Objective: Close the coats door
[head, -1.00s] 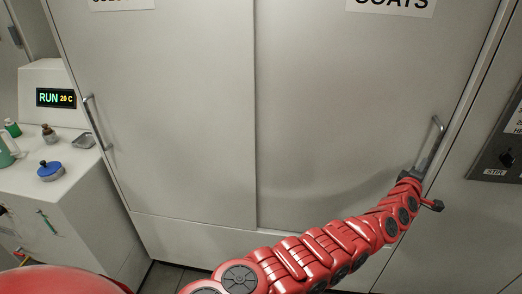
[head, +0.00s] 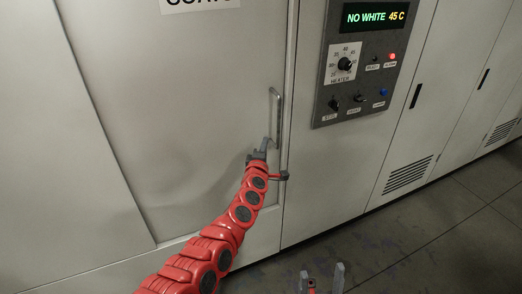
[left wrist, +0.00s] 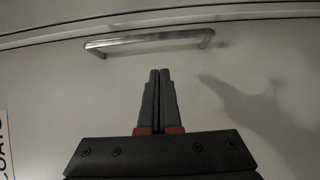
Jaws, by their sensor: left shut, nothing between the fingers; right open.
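The coats door (head: 190,110) is a large pale grey panel with a cut-off COATS label (head: 200,3) at its top. Its right edge looks level with the frame beside it; a small gap cannot be ruled out. A vertical metal bar handle (head: 279,115) is near that edge. My left gripper (head: 265,143) is at the handle's lower end. In the left wrist view my left gripper (left wrist: 158,72) is shut and empty, its tips a little short of the handle (left wrist: 150,40). My right gripper (head: 322,275) is open and empty at the bottom.
To the right of the door is a control panel (head: 362,65) with knobs, a red light and a display reading NO WHITE 45 C. Further right are grey cabinets with vents (head: 408,175). The dark floor (head: 430,245) at the lower right is clear.

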